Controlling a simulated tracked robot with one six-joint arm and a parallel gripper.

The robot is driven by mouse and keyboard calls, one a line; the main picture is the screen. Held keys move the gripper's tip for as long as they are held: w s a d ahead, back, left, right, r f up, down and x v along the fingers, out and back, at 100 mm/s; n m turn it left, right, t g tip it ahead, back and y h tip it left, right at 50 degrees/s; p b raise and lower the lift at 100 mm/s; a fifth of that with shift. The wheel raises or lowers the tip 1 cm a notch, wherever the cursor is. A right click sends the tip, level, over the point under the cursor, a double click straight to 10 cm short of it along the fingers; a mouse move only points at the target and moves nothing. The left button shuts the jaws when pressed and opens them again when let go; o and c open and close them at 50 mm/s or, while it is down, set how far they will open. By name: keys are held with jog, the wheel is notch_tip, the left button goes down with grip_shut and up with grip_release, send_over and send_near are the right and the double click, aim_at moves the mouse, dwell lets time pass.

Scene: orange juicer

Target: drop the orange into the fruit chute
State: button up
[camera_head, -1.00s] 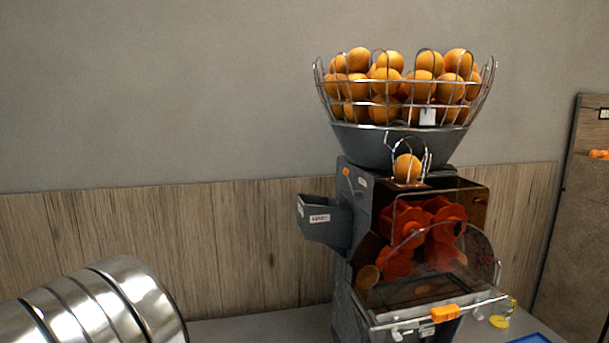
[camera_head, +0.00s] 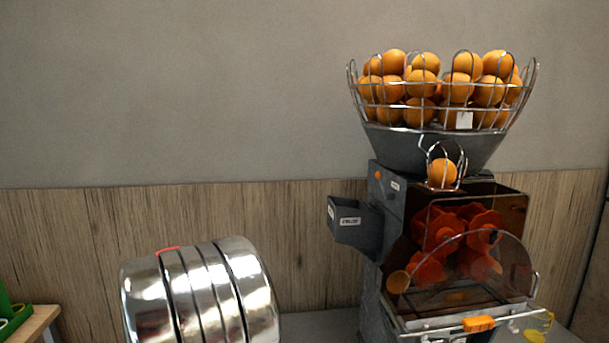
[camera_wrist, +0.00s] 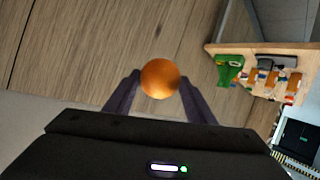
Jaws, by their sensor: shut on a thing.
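My gripper (camera_wrist: 160,82) is shut on a round orange (camera_wrist: 160,77) in the wrist view, one dark finger on each side. The juicer (camera_head: 384,285) stands on the right in the head view. A grey open-topped chute (camera_head: 355,234) with a white label sticks out from its left side. Its label is too small to read. The held orange is apart from the juicer, which is not visible in the wrist view.
A wire basket full of oranges (camera_head: 424,84) tops the juicer, with one orange (camera_head: 442,172) in a wire guide below. The wrist view shows a wooden shelf (camera_wrist: 228,48) with a green object (camera_wrist: 229,70) at right.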

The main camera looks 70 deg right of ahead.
jog(key=s+d+r+m+g+h, duration=0.1)
jog(key=s+d+r+m+h, duration=0.1)
jog(key=s+d+r, duration=0.35)
jog(key=s+d+r+m+g+h, duration=0.1)
jog(key=s+d+r+m+g, duration=0.15)
jog(key=s+d, duration=0.6)
jog(key=s+d+r+m+g+h, duration=0.1)
jog(key=s+d+r+h, duration=0.3)
jog(key=d, duration=0.7)
jog(key=s+d+r+m+g, duration=0.2)
jog(key=s+d+r, duration=0.2)
jog(key=s, duration=0.5)
jog(key=s+d+r+m+g, duration=0.2)
jog(key=s+r, duration=0.3)
jog(key=s, duration=0.3)
jog(key=s+d+r+m+g, duration=0.2)
jog(key=s+d+r, duration=0.3)
jog(key=s, duration=0.4)
jog(key=shift+s+d+r+g, duration=0.3)
jog(key=shift+d+r+g, duration=0.05)
jog(key=shift+f+m, duration=0.1)
jog(key=shift+m, duration=0.15)
jog(key=shift+f, duration=2.9)
jog(key=o, duration=1.2)
